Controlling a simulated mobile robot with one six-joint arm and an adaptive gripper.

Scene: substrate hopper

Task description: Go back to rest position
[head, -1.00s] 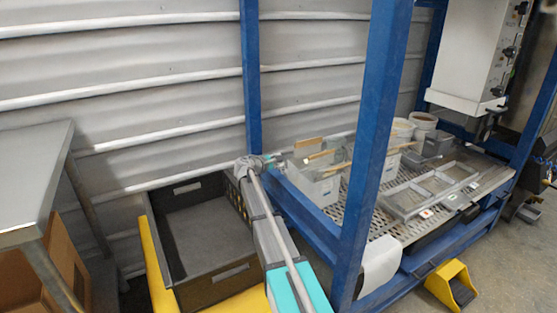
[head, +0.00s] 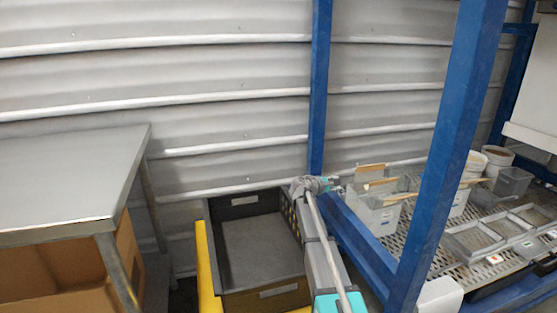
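My arm (head: 322,262), grey and teal with a long thin rod along it, reaches up from the bottom of the head view, along the right side of the dark crate. Its far end, with my gripper (head: 326,184), is small and unclear beside the blue frame post. The fingers cannot be made out, and nothing is clearly seen held in them.
A dark empty crate (head: 262,293) stands in a yellow holder (head: 207,270). Left is a grey table (head: 65,180) with cardboard boxes (head: 60,272) beneath. Right, a blue frame (head: 452,130) surrounds a perforated bench with grey bins (head: 378,216), trays and white buckets (head: 497,160).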

